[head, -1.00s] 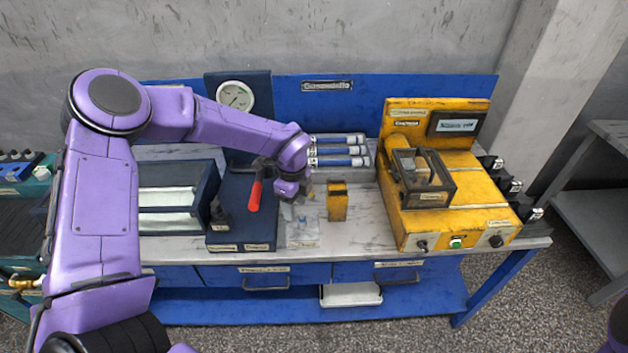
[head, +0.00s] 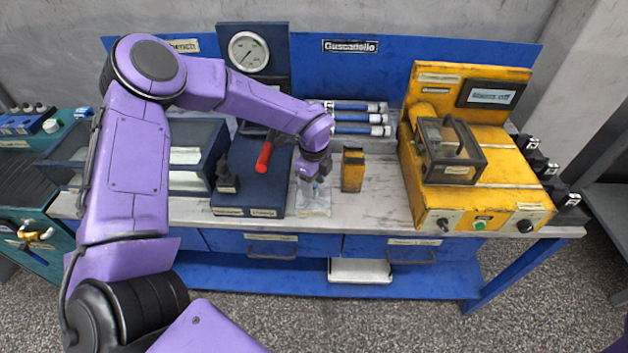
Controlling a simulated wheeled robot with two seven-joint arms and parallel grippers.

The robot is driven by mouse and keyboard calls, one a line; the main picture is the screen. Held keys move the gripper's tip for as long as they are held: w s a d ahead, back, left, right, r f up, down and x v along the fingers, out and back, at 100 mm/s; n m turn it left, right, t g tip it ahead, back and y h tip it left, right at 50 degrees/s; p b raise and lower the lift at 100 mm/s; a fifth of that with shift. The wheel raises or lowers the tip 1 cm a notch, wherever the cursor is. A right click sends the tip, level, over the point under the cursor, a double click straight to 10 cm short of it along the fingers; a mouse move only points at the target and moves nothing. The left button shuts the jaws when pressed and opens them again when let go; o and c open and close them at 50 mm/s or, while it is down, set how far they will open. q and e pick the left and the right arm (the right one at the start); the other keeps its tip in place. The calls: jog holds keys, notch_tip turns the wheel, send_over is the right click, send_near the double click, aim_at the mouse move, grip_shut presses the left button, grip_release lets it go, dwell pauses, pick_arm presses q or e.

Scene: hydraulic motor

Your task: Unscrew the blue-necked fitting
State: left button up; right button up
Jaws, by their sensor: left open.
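My left gripper (head: 314,180) points down over a small clear tray (head: 314,208) on the bench top, just left of the small yellow block. Its jaws are open. A small, pale bluish piece shows at the fingertips above the tray. It is too small and too covered to tell whether it is the blue-necked fitting, or whether the fingers touch it. My right gripper is out of view.
A dark blue test stand (head: 250,185) with a red-handled lever (head: 265,157) and a gauge (head: 248,52) stands left of the gripper. A yellow block (head: 352,170) stands close right, and a yellow machine (head: 470,195) farther right. Blue-ended cylinders (head: 360,118) lie behind.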

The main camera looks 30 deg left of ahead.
pick_arm(q)
jog(key=shift+s+f, duration=0.1)
jog(key=shift+f, duration=0.25)
dwell(0.4)
jog(key=c, duration=1)
jog(key=shift+o, duration=0.2)
jog(key=shift+f+n+b, duration=0.2)
jog(key=shift+n+b, duration=0.2)
jog(key=shift+b, duration=0.35)
jog(key=n+b, duration=0.3)
jog(key=shift+n, duration=0.4)
jog(key=shift+r+n+b, duration=0.15)
jog(key=shift+n+b, duration=0.35)
jog(key=shift+b, duration=0.1)
jog(key=shift+r, duration=0.1)
